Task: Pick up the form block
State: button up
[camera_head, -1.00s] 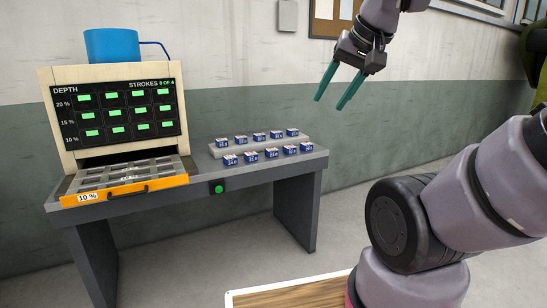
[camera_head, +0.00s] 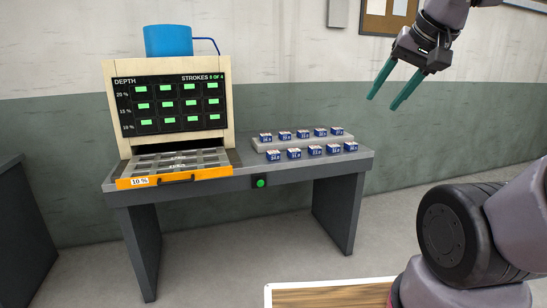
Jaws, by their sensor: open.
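Several small blue and white form blocks stand in two rows at the right of the grey table. The back row sits on a low grey step, with one block (camera_head: 302,134) in its middle. The front row stands on the table top, with one block (camera_head: 315,150) in its middle. Their number labels are too small to read surely. My gripper (camera_head: 382,103) has two green fingers, spread apart and empty. It hangs in the air at the upper right, above and to the right of the blocks, touching nothing.
A cream press (camera_head: 118,148) with a depth display stands at the table's left. Its orange-fronted drawer (camera_head: 205,173) labelled 10 % is out, with grey compartments. A green button (camera_head: 260,183) is on the table's front edge (camera_head: 300,174). A wood-topped surface (camera_head: 330,298) is at bottom.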

aim_at(275, 155)
jog(key=i+j, duration=0.3)
jog(key=i, duration=0.2)
jog(key=i+j, duration=0.3)
jog(key=i, duration=0.15)
jog(key=i+j+z, duration=0.1)
jog(key=i+j, duration=0.2)
jog(key=i, duration=0.2)
